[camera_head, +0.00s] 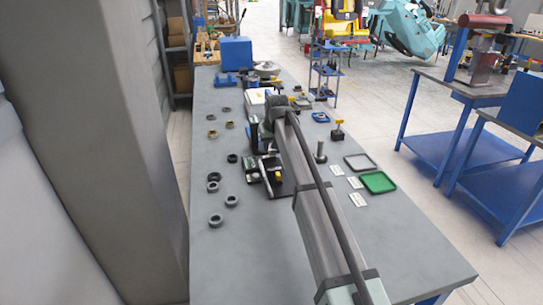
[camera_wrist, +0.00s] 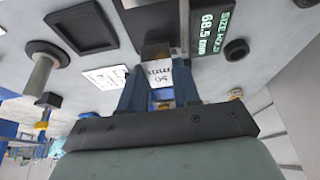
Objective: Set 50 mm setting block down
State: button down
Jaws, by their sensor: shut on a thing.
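In the wrist view, the setting block (camera_wrist: 158,75) shows a white face with upside-down "50 mm" lettering. The two blue fingers of my gripper (camera_wrist: 160,88) stand on either side of it, shut on it. Just beyond the block is a dark block-like part (camera_wrist: 154,48). I cannot tell whether the held block touches a surface below. In the head view, my arm hides the block and most of the gripper. A black base plate (camera_head: 285,184) shows partly beside the arm.
A display (camera_wrist: 213,22) reads 68.5 mm. A grey post (camera_head: 320,153), a grey tray (camera_head: 360,162), a green tray (camera_head: 379,182) and white cards (camera_head: 356,183) lie right of my arm. Several rings (camera_head: 215,220) lie left. The near table (camera_head: 235,275) is clear.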

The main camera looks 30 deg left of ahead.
notch_tip(320, 180, up, 2)
jog(key=shift+r, duration=0.25)
jog(key=w+d, duration=0.2)
send_over(344, 183)
jog(key=s, duration=0.1)
jog(key=f, duration=0.9)
jog(key=shift+d+f, duration=0.4)
jog(key=shift+s+f, duration=0.1)
jog(key=shift+f, duration=0.1)
jog(key=c, duration=0.9)
grip_release()
jog(key=shift+o, duration=0.5)
